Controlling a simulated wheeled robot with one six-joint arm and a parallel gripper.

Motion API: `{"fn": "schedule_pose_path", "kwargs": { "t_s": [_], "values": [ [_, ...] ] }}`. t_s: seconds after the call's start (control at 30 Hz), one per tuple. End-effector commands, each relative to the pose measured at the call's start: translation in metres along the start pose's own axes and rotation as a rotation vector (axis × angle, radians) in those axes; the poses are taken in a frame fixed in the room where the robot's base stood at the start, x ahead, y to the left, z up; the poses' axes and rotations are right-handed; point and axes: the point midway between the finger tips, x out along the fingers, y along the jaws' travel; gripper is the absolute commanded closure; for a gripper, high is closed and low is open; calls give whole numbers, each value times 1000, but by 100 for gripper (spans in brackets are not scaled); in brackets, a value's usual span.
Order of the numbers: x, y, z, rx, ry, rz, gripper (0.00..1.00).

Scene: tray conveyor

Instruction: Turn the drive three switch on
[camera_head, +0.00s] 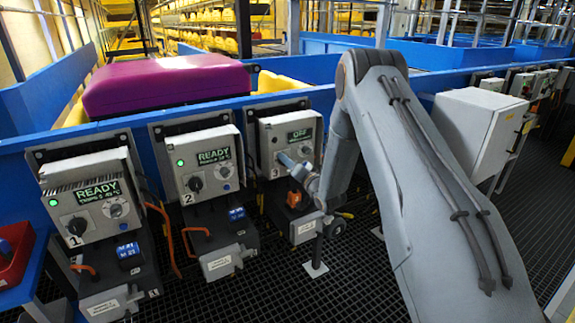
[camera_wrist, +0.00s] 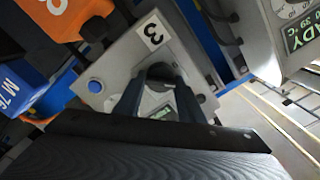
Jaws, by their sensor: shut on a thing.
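The drive three box (camera_head: 268,140) is grey and hangs on the blue conveyor side, right of boxes 1 and 2. In the wrist view the box's face carries a label 3 (camera_wrist: 152,33). A dark round switch knob (camera_wrist: 160,71) sits between the two fingers of my gripper (camera_wrist: 157,84), which is shut on it. In the head view my gripper (camera_head: 297,168) is at the front of this box, and the knob is hidden there. The fingers also partly cover the display in the wrist view.
Boxes 1 (camera_head: 88,200) and 2 (camera_head: 200,163) show READY with green lamps. Orange cables and motor units hang below them. A purple case (camera_head: 165,82) lies on the conveyor. A light grey cabinet (camera_head: 480,130) stands right of my arm.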

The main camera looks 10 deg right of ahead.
Motion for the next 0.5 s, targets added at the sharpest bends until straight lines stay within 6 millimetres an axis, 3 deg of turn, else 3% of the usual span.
{"fn": "schedule_pose_path", "kwargs": {
  "t_s": [0.5],
  "values": [
    [0,3,0,479,1,0,87]
  ]
}}
